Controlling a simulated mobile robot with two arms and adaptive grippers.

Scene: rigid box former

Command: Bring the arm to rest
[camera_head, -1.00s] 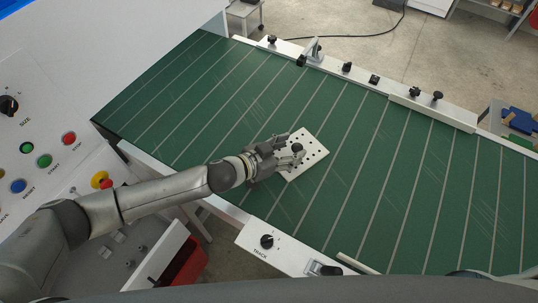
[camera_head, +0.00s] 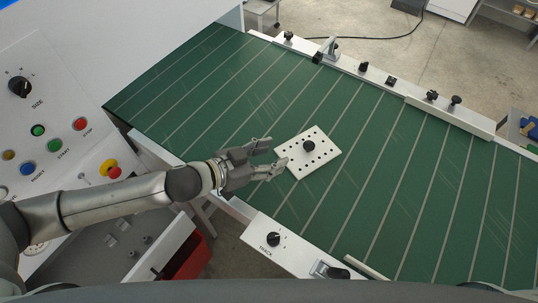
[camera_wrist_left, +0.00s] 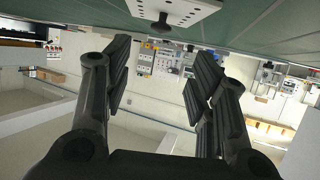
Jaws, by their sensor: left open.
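My left gripper (camera_head: 276,157) is open and empty over the green conveyor belt (camera_head: 400,170). Its fingertips are just left of a white perforated plate (camera_head: 323,158) with a black knob (camera_head: 309,146) at its middle. The plate lies on the belt, apart from the fingers. In the left wrist view, my open fingers (camera_wrist_left: 157,85) have nothing between them, and the plate (camera_wrist_left: 190,8) with its knob (camera_wrist_left: 161,24) shows at the top. My right gripper is not in view.
A control panel (camera_head: 60,120) with buttons and a SIZE knob stands at the left. A white rail (camera_head: 450,118) with black knobs runs along the far edge.

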